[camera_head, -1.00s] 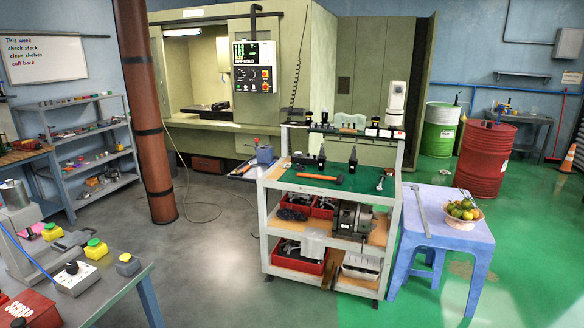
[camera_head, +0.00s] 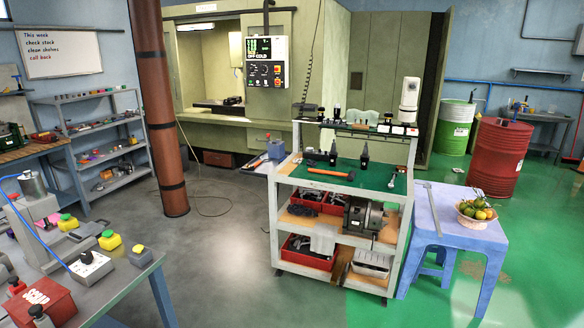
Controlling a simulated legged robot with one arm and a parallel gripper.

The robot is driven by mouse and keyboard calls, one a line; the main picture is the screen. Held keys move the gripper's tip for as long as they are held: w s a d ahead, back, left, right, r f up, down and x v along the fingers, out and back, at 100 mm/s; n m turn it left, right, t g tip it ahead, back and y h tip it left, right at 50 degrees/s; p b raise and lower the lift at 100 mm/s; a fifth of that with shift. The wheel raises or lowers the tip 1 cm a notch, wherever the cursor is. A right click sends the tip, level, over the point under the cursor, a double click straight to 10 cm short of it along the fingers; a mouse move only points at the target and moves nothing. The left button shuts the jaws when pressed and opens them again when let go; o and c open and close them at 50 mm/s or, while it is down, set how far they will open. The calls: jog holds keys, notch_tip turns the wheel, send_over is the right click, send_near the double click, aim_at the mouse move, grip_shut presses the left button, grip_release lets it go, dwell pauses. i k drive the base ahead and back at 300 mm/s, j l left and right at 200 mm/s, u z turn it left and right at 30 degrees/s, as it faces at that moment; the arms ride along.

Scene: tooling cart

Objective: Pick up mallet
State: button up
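The mallet (camera_head: 328,173) has an orange handle and a small dark head at its right end. It lies flat on the green top of the tooling cart (camera_head: 285,227), towards the front edge. Dark tool holders stand on the same top behind it and to its right. My gripper is not in this view, so I cannot see its position or whether it holds anything.
A blue table (camera_head: 440,232) with a fruit bowl (camera_head: 473,221) stands right of the cart. A grey bench (camera_head: 145,285) is at the front left. A brown pole (camera_head: 158,110) rises behind. Grey floor (camera_head: 215,270) between bench and cart is clear.

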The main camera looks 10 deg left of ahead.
aim_at(352, 174)
jog(key=i+j+u, duration=0.15)
jog(key=u, duration=0.95)
jog(key=i, duration=1.55)
jog(key=i+j, duration=0.1)
jog(key=i, duration=1.4)
jog(key=i+z, duration=0.1)
jog(key=i, duration=1.45)
jog(key=i+z, duration=0.15)
jog(key=z, duration=0.3)
jog(key=i+j+z, duration=0.1)
jog(key=z, duration=0.35)
jog(key=i+j+z, duration=0.1)
jog(key=z, duration=0.3)
